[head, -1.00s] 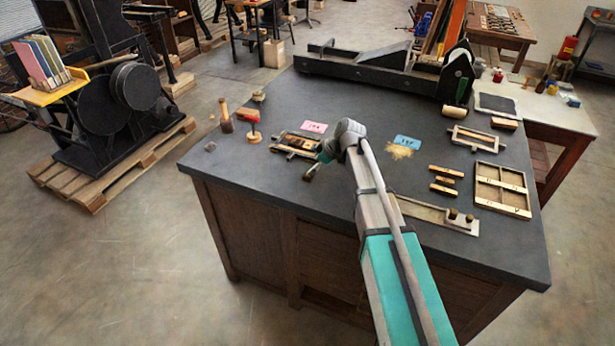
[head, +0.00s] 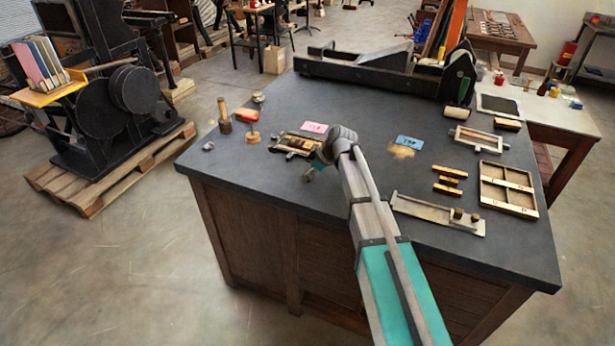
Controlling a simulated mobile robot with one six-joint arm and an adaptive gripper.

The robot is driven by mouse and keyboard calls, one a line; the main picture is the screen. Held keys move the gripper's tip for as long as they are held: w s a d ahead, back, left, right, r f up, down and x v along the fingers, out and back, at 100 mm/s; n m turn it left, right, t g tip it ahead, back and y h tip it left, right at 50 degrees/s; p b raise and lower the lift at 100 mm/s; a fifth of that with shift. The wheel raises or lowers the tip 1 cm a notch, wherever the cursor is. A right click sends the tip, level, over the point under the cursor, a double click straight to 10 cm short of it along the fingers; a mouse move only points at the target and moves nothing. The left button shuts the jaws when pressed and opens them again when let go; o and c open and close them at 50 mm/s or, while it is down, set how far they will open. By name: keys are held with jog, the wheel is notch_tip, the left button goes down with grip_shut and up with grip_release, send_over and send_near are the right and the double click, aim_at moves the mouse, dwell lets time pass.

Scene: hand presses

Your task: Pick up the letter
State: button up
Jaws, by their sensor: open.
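I cannot single out a letter for certain at this size. A small grey piece (head: 208,146) lies alone on the dark worktop near its left edge; it may be the letter. A framed block of type (head: 297,145) lies on the worktop just left of my arm's wrist. My gripper (head: 307,177) is open near the front edge of the worktop, in front of this frame. It is small and partly hidden by my wrist. I see nothing held in it.
A red-topped stand (head: 250,127) and a wooden-handled tool (head: 224,115) stand at the left. A pink card (head: 314,127) and a blue card (head: 410,141) lie flat. Wooden blocks (head: 447,180) and a divided tray (head: 507,190) are at the right. The worktop's middle back is clear.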

jog(key=shift+c, duration=0.2)
jog(key=c, duration=0.9)
jog(key=shift+r, duration=0.1)
notch_tip(320, 180, up, 2)
jog(key=p, duration=0.2)
jog(key=shift+r+p, duration=0.25)
jog(key=shift+p, duration=0.1)
jog(key=s+d+r+p, duration=0.2)
jog(key=s+r+p, duration=0.1)
jog(key=s, duration=0.1)
jog(key=s+d+r+p, duration=0.2)
jog(key=s+r+p, duration=0.2)
jog(key=s+d+r+p, duration=0.2)
jog(key=s+r+p, duration=0.1)
jog(key=s, duration=0.1)
jog(key=shift+s+d+r, duration=0.1)
jog(key=shift+s+r, duration=0.05)
jog(key=shift+s, duration=0.15)
